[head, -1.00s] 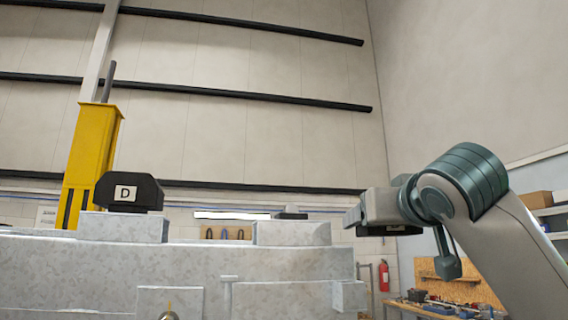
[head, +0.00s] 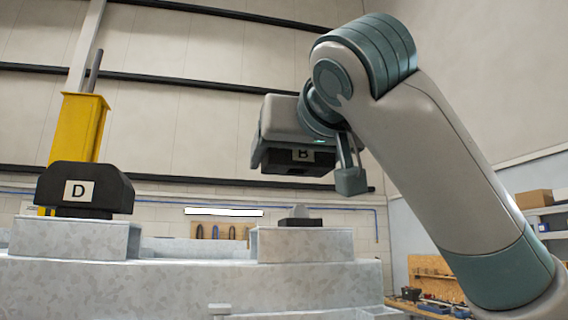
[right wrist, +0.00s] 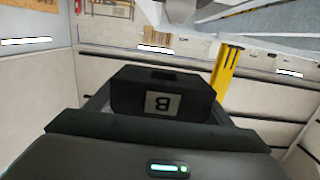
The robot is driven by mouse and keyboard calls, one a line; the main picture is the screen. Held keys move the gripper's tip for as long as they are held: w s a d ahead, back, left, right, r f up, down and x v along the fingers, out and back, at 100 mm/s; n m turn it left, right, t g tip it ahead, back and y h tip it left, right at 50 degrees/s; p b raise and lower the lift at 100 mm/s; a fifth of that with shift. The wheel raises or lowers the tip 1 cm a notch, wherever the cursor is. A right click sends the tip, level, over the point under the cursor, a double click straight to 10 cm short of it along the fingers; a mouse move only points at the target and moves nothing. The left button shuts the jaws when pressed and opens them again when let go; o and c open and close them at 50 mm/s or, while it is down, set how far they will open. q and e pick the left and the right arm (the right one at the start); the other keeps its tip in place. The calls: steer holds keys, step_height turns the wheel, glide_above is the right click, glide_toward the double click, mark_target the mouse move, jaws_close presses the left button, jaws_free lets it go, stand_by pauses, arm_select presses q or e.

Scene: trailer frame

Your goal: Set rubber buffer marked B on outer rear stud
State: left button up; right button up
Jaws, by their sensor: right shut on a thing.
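The black rubber buffer marked B (head: 300,158) is in my right gripper (head: 285,165), which is shut on it and holds it in the air. In the right wrist view the buffer (right wrist: 163,95) sits between the fingers, its white B label upside down. Below it in the head view is a grey metal block (head: 303,245) with a small dark base and short stud (head: 300,216) on top. The buffer is clear of the stud. Another black buffer marked D (head: 84,189) rests on the left block (head: 75,238). My left gripper is not in view.
A yellow post (head: 78,130) stands behind buffer D. The galvanized frame (head: 190,290) runs across the front, with a gap between the two raised blocks. A workbench with tools (head: 430,305) is at the far right.

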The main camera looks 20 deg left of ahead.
steer(key=shift+s+d+r, duration=0.3)
steer(key=shift+s+d, duration=0.1)
steer(key=shift+s, duration=0.3)
steer(key=shift+w+a+f+b, duration=0.1)
steer(key=shift+w+f+b, duration=0.1)
steer(key=shift+f+b, duration=1)
step_height(320, 180, down, 2)
steer(key=shift+w+f, duration=0.1)
steer(key=shift+b, duration=0.4)
